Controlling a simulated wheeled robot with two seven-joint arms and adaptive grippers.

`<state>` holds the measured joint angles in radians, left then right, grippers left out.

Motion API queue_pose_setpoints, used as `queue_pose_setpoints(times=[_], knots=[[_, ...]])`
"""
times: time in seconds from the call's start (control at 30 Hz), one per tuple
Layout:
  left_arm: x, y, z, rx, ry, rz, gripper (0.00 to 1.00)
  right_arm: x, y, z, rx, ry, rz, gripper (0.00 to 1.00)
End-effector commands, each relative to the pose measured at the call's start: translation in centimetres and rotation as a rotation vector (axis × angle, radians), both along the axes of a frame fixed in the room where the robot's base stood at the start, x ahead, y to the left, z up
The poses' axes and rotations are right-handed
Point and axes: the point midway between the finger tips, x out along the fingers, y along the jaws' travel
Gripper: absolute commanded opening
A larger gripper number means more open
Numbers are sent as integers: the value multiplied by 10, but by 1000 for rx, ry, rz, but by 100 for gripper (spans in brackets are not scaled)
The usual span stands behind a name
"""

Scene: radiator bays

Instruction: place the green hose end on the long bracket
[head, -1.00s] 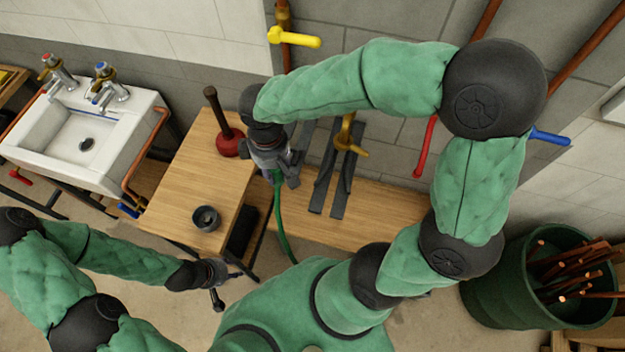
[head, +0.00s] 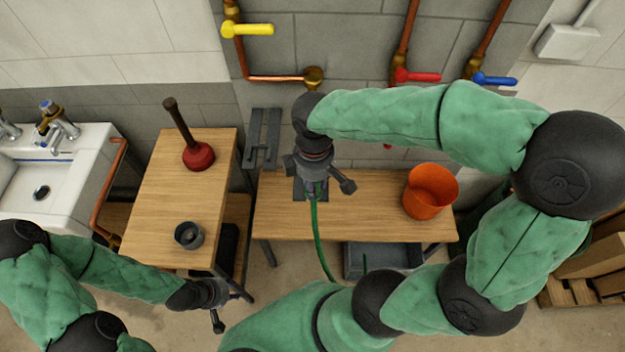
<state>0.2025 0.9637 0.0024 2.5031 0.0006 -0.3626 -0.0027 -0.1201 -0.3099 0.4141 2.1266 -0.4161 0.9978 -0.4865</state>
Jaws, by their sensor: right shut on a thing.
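My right gripper (head: 317,188) points down and is shut on the end of the green hose (head: 318,240). The hose hangs from it in a curve towards the floor. The gripped end is mostly hidden by the fingers. A dark grey two-pronged bracket (head: 262,140) shows on the wall side, left of the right gripper and apart from it. Part of another dark grey bracket (head: 300,192) shows behind and below the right gripper, over the bench; the gripper hides most of it, so contact cannot be told. My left gripper (head: 214,304) is low at the front left, its fingers unclear.
An orange bucket (head: 430,190) stands on the wooden bench (head: 375,215). A red plunger (head: 198,155) and a dark cup (head: 188,235) stand on the left table (head: 165,200). A white sink (head: 75,180) is at the left. Yellow, red and blue valves line the wall pipes.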

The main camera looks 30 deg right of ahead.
Motion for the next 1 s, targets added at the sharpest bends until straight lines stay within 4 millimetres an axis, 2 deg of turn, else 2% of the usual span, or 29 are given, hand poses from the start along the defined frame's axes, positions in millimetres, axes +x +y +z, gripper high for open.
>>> queue_pose_setpoints(times=[0.17,0.4,0.67,0.77,0.9,1.0], knots=[[0,0,-9,0,0,0,40,34,-17,-21,0,4,-4,0],[0,0,-19,0,0,0,40,60,-29,-57,1,2,-2,0],[0,0,-22,0,0,0,40,70,-34,-69,0,0,-1,0],[0,0,-25,0,0,0,40,76,-37,-78,0,1,-2,0],[0,0,-31,0,0,0,40,74,-36,-100,0,3,-1,0],[0,0,-32,0,0,0,40,75,-36,-106,1,-1,-2,0]])
